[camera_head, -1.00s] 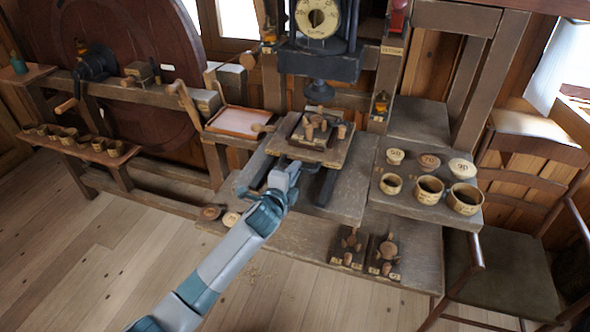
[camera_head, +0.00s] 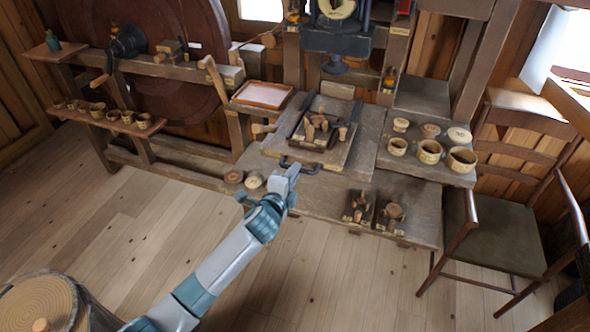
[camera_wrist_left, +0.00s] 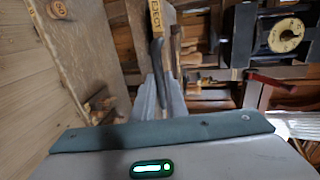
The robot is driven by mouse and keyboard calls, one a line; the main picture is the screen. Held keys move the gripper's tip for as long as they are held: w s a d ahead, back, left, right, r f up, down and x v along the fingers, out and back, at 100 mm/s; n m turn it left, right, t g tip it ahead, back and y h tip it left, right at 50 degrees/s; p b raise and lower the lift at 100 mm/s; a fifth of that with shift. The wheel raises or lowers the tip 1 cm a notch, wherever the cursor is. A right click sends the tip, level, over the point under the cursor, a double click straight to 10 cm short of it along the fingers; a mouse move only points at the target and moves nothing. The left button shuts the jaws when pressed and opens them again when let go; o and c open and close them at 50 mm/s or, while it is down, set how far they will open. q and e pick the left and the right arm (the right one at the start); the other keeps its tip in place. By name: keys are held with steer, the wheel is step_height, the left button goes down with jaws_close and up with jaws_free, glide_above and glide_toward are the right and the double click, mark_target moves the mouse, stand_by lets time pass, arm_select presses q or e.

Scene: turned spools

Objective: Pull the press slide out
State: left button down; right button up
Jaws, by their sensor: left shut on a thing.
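The press slide (camera_head: 336,157) is a wooden board carrying a dark tray (camera_head: 298,143) with turned wooden pieces (camera_head: 322,124). It lies on the bench in front of the press (camera_head: 337,38), clear of the round press head (camera_head: 334,65). A dark bar handle (camera_head: 303,165) is at the slide's front edge. My left gripper (camera_head: 291,171) is shut on this handle, and its fingers hide part of it. In the left wrist view the handle (camera_wrist_left: 158,58) runs up from between my left fingers (camera_wrist_left: 160,98). My right gripper is out of view.
Bowls (camera_head: 429,152) and lids stand on a board to the right. Two dark stands (camera_head: 357,207) and two round discs (camera_head: 253,181) sit along the bench's front edge. A chair (camera_head: 500,225) is at the right.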

arm_select(q)
steer(key=shift+s+a, duration=0.1)
steer(key=shift+s, duration=0.1)
steer(key=c, duration=2.2)
jaws_free()
steer(key=shift+o, duration=0.8)
steer(key=shift+f, duration=0.1)
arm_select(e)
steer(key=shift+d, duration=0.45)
arm_select(q)
steer(key=shift+s, duration=0.15)
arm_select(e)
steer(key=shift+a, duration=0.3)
